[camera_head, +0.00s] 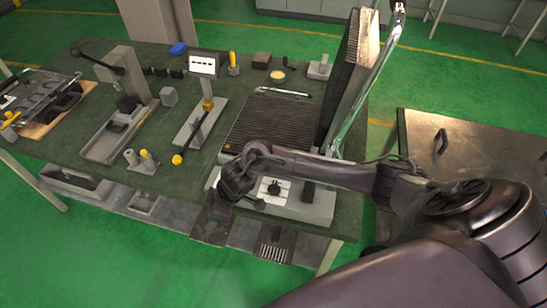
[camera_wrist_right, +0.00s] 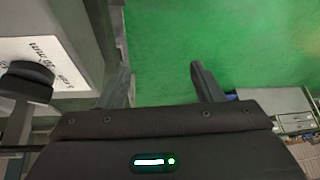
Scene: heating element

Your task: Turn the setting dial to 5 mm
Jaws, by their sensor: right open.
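The setting dial (camera_head: 273,188) is a black knob on a white printed plate, on the front of a grey unit (camera_head: 315,205) at the table's near edge. In the right wrist view the dial (camera_wrist_right: 28,80) is at the left, beside the white plate (camera_wrist_right: 45,62) with its printed marks. My right gripper (camera_wrist_right: 160,78) is open with nothing between its fingers, which have green floor behind them. The dial lies outside the fingers, to their left. In the head view my right arm reaches over the unit, its hand at the dial's left. My left gripper is out of view.
A ribbed dark plate (camera_head: 268,122) lies behind the dial, with a raised panel (camera_head: 350,70) and a shiny bar (camera_head: 368,85) at its right. A yellow-knobbed lever (camera_head: 178,159) stands at the left. A metal-topped table (camera_head: 480,150) is at the right.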

